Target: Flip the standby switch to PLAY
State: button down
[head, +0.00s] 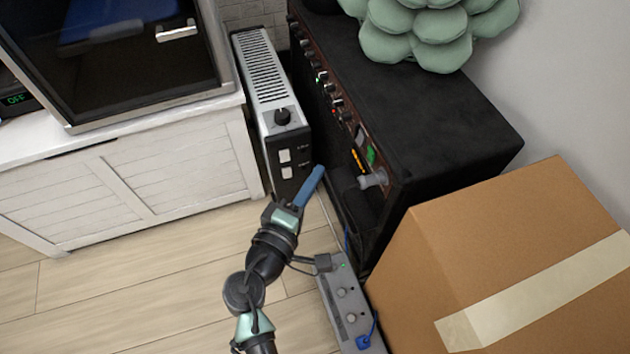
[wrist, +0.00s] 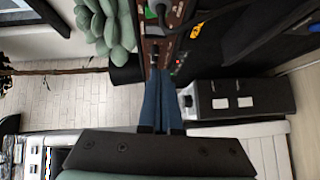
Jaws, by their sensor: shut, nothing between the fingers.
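The black amplifier (head: 440,120) stands at the right in the head view, with a brown control panel (head: 345,115) along its edge. In the wrist view the fingers (wrist: 161,88) point towards the panel (wrist: 160,50), near the red light.
A heater-like unit (head: 268,80) with a knob and two white switches stands left of the amplifier. A cardboard box (head: 520,250) is at the right, and a grey power strip (head: 350,305) with cables lies on the floor. A grey plug (head: 372,180) protrudes from the amplifier.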

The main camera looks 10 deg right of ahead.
aim_at(357, 140)
jog(key=shift+w+d+f+b, duration=0.2)
jog(key=shift+w+d+b, duration=0.25)
jog(key=shift+w+d, duration=0.7)
jog(key=shift+w+d+f+b, duration=0.15)
jog(key=shift+w+d+b, duration=0.25)
jog(key=shift+w+d, duration=0.75)
jog(key=shift+w+d+f+b, duration=0.2)
jog(key=shift+w+d+b, duration=0.4)
jog(key=shift+d, duration=0.85)
jog(key=shift+w, duration=0.15)
jog(key=shift+d+f+b, duration=0.1)
jog(key=shift+d+b, duration=0.2)
jog(key=shift+b, duration=0.4)
